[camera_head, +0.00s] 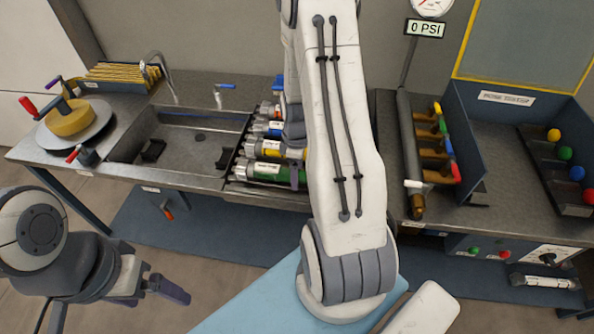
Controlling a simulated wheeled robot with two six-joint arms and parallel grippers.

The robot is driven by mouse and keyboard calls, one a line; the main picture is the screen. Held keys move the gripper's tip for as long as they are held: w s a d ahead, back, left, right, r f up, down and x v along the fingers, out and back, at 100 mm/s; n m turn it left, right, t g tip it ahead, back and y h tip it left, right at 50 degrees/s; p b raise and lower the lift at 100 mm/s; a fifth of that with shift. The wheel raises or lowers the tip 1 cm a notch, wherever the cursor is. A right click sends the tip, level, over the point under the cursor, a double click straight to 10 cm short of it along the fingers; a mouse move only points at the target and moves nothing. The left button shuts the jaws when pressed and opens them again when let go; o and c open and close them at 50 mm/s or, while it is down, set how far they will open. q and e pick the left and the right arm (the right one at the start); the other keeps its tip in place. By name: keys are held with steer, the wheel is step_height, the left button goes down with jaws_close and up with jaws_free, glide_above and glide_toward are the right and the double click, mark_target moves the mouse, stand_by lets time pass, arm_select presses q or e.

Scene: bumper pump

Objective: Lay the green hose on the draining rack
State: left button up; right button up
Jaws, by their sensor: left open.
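The green hose (268,172) is a thick green cylinder with pale metal ends. It lies at the front of a row of similar cylinders on the dark draining rack (232,168), right of the sink. My right arm comes across the middle, and its dark gripper (294,168) is at the right end of the green hose. The arm hides part of this gripper, so I cannot tell whether it touches or grips the hose. My left gripper (150,293) is open and empty at the lower left, well away from the counter.
Yellow (270,148), blue and red-marked cylinders lie behind the green one. The sink (185,140) with its tap is to the left. A yellow round thing (70,118) sits on a disc at far left. A gauge reading 0 PSI (425,28) and colored-knob racks stand right.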

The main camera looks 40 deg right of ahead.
step_height(320, 180, up, 12)
steer(key=shift+r+b, duration=0.15)
steer(key=shift+b, duration=0.3)
steer(key=s+a+r, duration=0.1)
steer(key=a+r, duration=0.1)
steer(key=a, duration=0.7)
steer(key=a+r, duration=0.2)
steer(key=a, duration=0.7)
steer(key=s+a+r+y, duration=0.1)
steer(key=s+a+r, duration=0.1)
steer(key=s+a, duration=1)
steer(key=s, duration=0.3)
steer(key=shift+s+a+r+m, duration=0.15)
steer(key=shift+a+m, duration=0.25)
